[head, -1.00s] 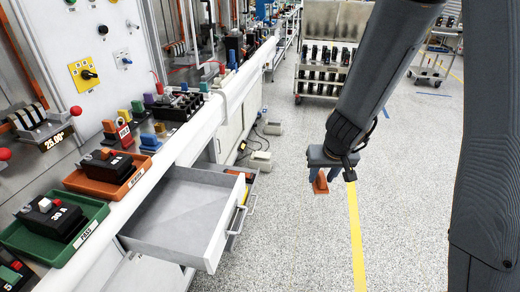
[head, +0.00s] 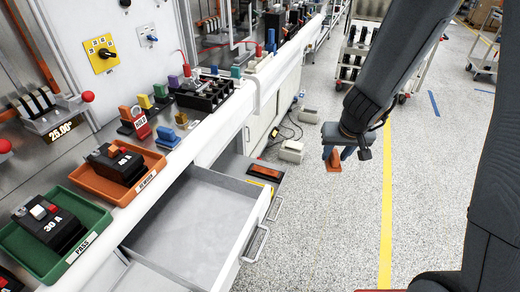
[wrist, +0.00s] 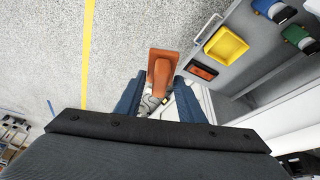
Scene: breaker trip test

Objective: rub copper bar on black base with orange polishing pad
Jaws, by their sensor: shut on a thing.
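My gripper (head: 336,150) is shut on the orange polishing pad (head: 333,162) and holds it in the air over the aisle floor, right of the open drawers. In the wrist view the pad (wrist: 162,68) sits between the two blue fingers of my gripper (wrist: 160,92). The copper bar (head: 266,172) lies on its black base in a lower compartment behind the open drawer, apart from the pad. In the wrist view the bar (wrist: 202,71) on its black base is just right of the pad, beside a yellow tray.
An open, empty grey drawer (head: 195,225) juts out from the bench. The yellow tray (wrist: 226,45) and green and blue items are near the bar. Orange (head: 85,180) and green (head: 20,245) trays hold breakers on the bench. The floor around the yellow line (head: 387,200) is clear.

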